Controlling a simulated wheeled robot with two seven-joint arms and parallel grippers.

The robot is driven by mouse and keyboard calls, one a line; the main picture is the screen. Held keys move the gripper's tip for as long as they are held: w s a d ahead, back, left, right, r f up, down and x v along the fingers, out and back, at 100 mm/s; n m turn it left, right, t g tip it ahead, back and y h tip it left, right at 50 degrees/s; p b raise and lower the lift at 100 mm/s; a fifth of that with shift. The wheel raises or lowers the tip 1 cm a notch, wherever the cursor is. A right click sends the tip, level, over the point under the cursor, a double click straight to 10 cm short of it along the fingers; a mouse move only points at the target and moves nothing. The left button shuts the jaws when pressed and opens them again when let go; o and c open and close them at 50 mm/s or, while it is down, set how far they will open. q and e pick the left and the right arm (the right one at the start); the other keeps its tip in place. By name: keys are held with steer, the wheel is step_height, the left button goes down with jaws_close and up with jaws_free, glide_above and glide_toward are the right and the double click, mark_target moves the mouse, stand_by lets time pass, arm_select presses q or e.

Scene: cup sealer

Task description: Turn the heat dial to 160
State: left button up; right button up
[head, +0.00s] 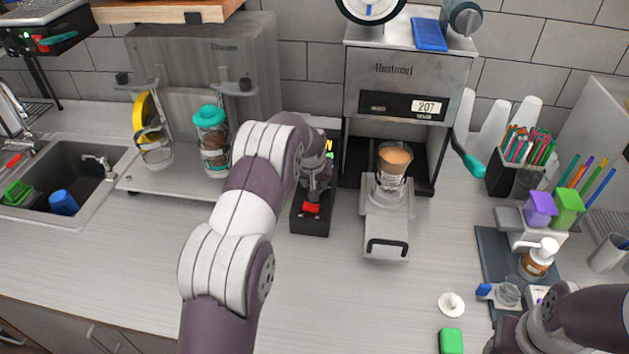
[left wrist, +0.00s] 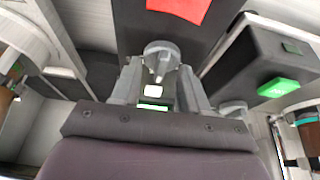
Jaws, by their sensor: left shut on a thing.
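A narrow black control box (head: 310,222) stands on the counter left of the sealer, with a red button (head: 311,208) near its front. My left gripper (head: 318,190) is over the box. In the left wrist view, its two fingers are shut on the grey heat dial (left wrist: 161,57), one on each side. My arm hides the dial in the head view. The sealer (head: 408,83) has a white display (head: 426,107) that reads 207. My right arm shows at the bottom right, but its gripper is out of view.
A cup with brown contents (head: 393,165) sits in the sealer's pulled-out tray (head: 385,222). A lidded jar (head: 210,141) stands in a grey dispenser to the left. A pump bottle (head: 538,258) and straw holders are at right. The counter's front middle is clear.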

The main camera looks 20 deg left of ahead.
arm_select(q)
steer(key=o, duration=1)
steer(key=shift+o, duration=0.2)
steer(key=b+v, duration=0.4)
steer(key=v, duration=0.8)
steer(key=shift+r, duration=0.35)
steer(key=shift+s, duration=0.1)
